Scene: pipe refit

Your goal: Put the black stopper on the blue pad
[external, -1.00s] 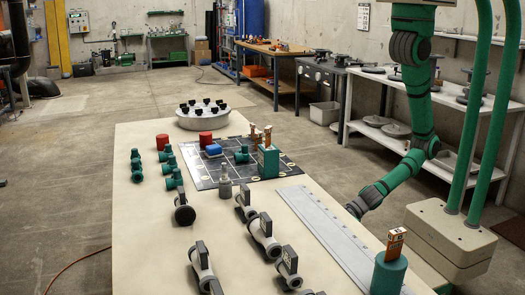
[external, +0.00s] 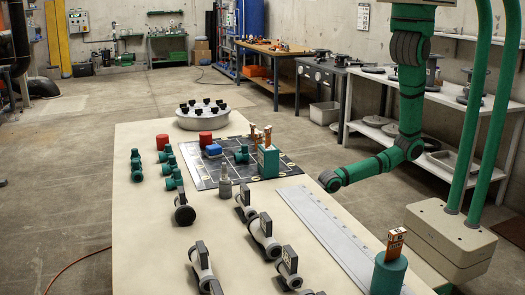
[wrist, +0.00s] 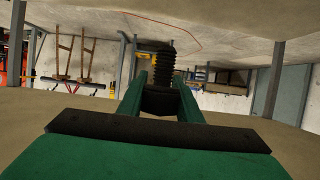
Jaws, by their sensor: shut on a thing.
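My gripper (wrist: 158,100) shows in the wrist view with its two green fingers shut on a black, ribbed stopper (wrist: 160,62), which sticks out beyond the fingertips. In the external view the dark end of my arm (external: 330,181) is above the right edge of the table, right of the dark mat; the fingers and stopper cannot be made out there. A small blue block-like pad (external: 213,150) lies on the left back part of the dark gridded mat (external: 205,178). The blue pad does not show in the wrist view.
A teal block (external: 268,162) with orange-brown pieces stands at the mat's right. Grey valves (external: 262,235) and a long grey plate (external: 335,235) are in front. A white drum (external: 203,121) bears several black knobs.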

